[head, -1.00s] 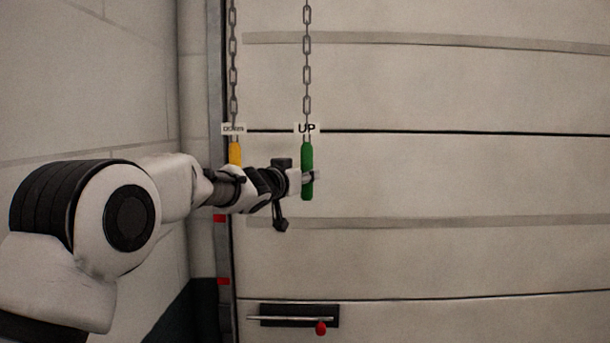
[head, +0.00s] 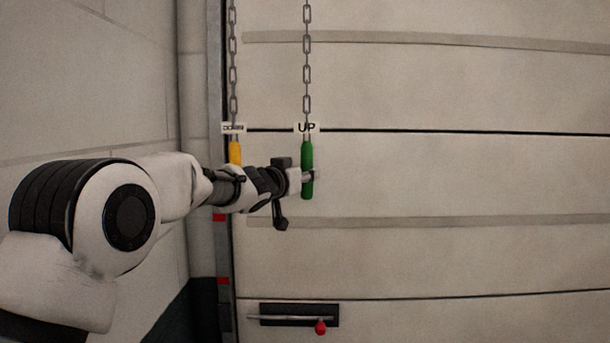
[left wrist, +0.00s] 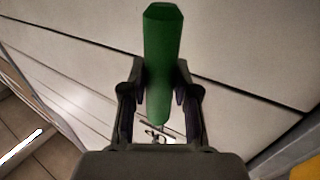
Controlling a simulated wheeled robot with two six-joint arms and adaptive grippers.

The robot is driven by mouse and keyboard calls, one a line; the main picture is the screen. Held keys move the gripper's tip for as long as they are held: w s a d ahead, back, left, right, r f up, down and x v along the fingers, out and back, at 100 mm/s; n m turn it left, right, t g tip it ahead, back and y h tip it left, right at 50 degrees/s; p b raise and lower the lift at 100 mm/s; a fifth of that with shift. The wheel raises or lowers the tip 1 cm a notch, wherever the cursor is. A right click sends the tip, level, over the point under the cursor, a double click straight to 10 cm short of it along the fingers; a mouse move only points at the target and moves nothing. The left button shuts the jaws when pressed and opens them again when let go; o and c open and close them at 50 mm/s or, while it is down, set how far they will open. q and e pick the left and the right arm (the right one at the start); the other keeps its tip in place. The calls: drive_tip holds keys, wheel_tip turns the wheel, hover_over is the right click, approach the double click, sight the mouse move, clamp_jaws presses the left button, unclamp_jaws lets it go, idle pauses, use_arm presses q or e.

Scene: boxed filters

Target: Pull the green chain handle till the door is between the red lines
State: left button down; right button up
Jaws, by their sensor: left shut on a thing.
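The green handle (head: 307,158) hangs upright on its chain (head: 307,72) under a white UP label (head: 307,128). My left gripper (head: 308,176) is shut on the handle's lower half. In the left wrist view the green handle (left wrist: 162,60) stands between the two fingers of my left gripper (left wrist: 160,88). The door (head: 430,180) is a pale panelled one and fills the right of the head view. Two red lines, an upper one (head: 219,217) and a lower one (head: 223,281), mark the grey rail at the door's left edge. My right gripper is out of view.
A yellow handle (head: 235,152) hangs on a second chain just left of the green one, close behind my left wrist. A latch with a red knob (head: 321,328) sits low on the door. A pale block wall (head: 90,80) stands at left.

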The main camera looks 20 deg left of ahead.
use_arm(q)
wheel_tip(320, 180, down, 24)
drive_tip(key=b, duration=1.8)
idle(0.5)
wheel_tip(320, 180, up, 24)
drive_tip(key=p, duration=2.4)
drive_tip(key=shift+r+p, duration=0.25)
drive_tip(key=shift+p, duration=0.15)
drive_tip(key=shift+f+b, duration=0.2)
drive_tip(key=shift+b, duration=0.1)
wheel_tip(320, 180, down, 24)
drive_tip(key=b, duration=1.7)
drive_tip(key=shift+f, duration=0.15)
